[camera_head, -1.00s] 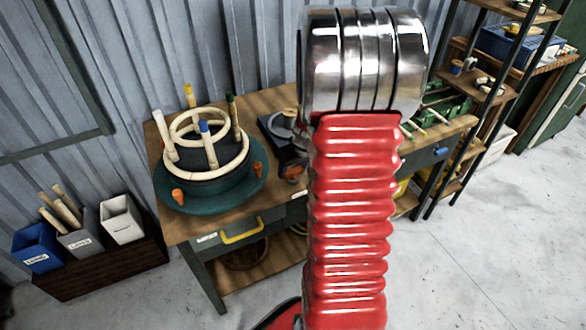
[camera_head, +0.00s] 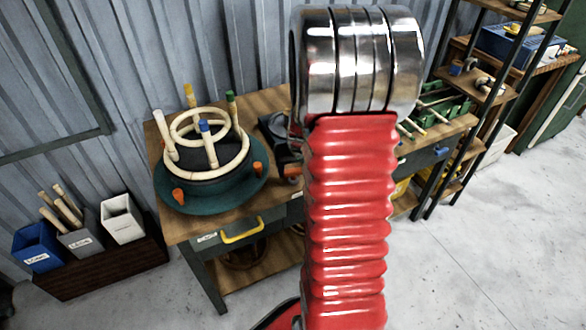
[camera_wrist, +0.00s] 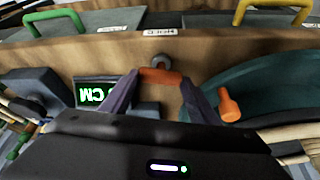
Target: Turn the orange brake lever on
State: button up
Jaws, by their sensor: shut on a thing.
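The orange brake lever (camera_wrist: 159,76) is between my gripper's fingertips in the wrist view, near the bench edge, next to a small grey round fitting (camera_wrist: 160,60). My gripper (camera_wrist: 158,82) has its two purple fingers shut on the lever, one on each side. In the head view a small orange part, which looks like the lever (camera_head: 293,171), shows left of my red arm. My arm hides the gripper there.
A teal turntable (camera_head: 170,197) with orange knobs carries a rattan ring frame (camera_head: 208,139) and coloured pegs, close beside my gripper. A measuring display (camera_wrist: 96,93) stands on the other side. Bins (camera_head: 75,238) stand left; a shelf rack (camera_head: 485,80) stands right.

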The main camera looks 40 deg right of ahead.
jog(key=shift+w+a+m+g+h, duration=0.15)
jog(key=shift+m+g+h, duration=0.1)
jog(key=shift+m, duration=0.75)
jog(key=shift+w+a+m+g+h, duration=0.1)
jog(key=shift+m+g+h, duration=0.15)
jog(key=shift+m, duration=0.75)
jog(key=shift+a+m+g+h, duration=0.1)
jog(key=shift+m+g+h, duration=0.4)
jog(key=shift+m, duration=1.4)
jog(key=m, duration=0.1)
jog(key=m+g, duration=0.1)
jog(key=m, duration=0.1)
jog(key=m+g, duration=0.1)
jog(key=m, duration=0.1)
jog(key=shift+w, duration=0.3)
jog(key=shift+w+m+g, duration=0.1)
jog(key=shift+m+g, duration=0.5)
jog(key=shift+m, duration=0.8)
jog(key=o, duration=0.8)
jog(key=shift+o, duration=1.2)
